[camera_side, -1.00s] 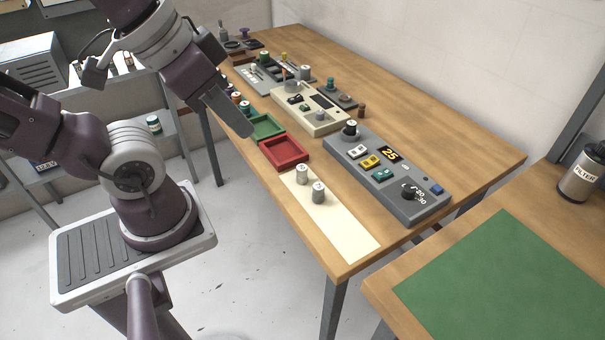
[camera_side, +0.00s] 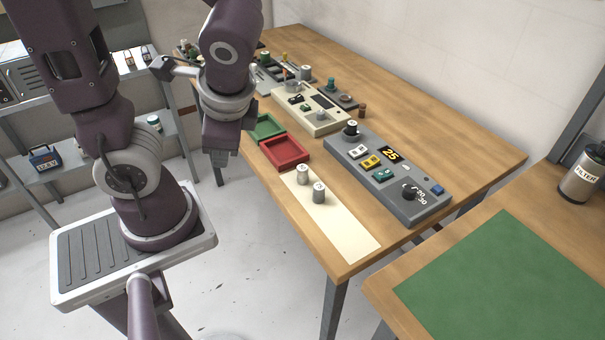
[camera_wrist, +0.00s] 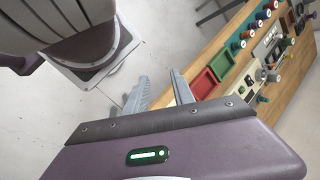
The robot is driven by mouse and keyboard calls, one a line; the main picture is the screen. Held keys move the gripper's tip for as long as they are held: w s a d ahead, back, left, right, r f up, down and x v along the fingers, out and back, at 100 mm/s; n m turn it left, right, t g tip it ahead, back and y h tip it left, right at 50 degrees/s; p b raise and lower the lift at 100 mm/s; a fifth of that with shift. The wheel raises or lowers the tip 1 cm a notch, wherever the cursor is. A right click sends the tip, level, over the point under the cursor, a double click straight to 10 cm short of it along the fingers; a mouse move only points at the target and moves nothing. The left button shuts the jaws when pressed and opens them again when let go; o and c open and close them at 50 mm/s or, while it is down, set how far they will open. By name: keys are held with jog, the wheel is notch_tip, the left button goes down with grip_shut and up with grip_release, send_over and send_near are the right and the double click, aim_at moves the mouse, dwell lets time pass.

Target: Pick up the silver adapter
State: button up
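Two silver-grey cylinders stand upright on the cream mat (camera_side: 345,224) near the table's front end, one at the back (camera_side: 302,174) and one in front (camera_side: 319,192). I cannot tell whether either is the silver adapter; another grey cylinder (camera_side: 305,73) stands farther back. My gripper (camera_side: 219,158) points down off the table's left edge, left of the red tray and apart from the cylinders. In the wrist view the two fingers of my gripper (camera_wrist: 159,77) are spread with nothing between them. The two mat cylinders do not show in the wrist view.
A red tray (camera_side: 304,160) and a green tray (camera_side: 277,133) line the table's left edge. A grey control box (camera_side: 400,206) reading 25 stands right of the mat, with a beige unit (camera_side: 337,127) behind. The table's right side (camera_side: 440,125) is clear.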

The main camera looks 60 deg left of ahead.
jog(key=w+a+f+m+y, duration=0.3)
jog(key=w+m+y, duration=0.1)
jog(key=m+y, duration=0.15)
jog(key=m+t+h, duration=0.2)
jog(key=m+t, duration=0.8)
jog(key=m, duration=0.6)
send_near(301, 175)
jog(key=shift+w+a+f+y, duration=0.15)
jog(key=shift+w+a+f, duration=0.15)
jog(key=shift+w+f, duration=0.2)
jog(key=shift+w+a+f+y, duration=0.1)
jog(key=shift+w+a+f, duration=0.3)
jog(key=shift+w, duration=0.15)
jog(key=x, duration=0.7)
jog(key=shift+r, duration=0.15)
grip_shut()
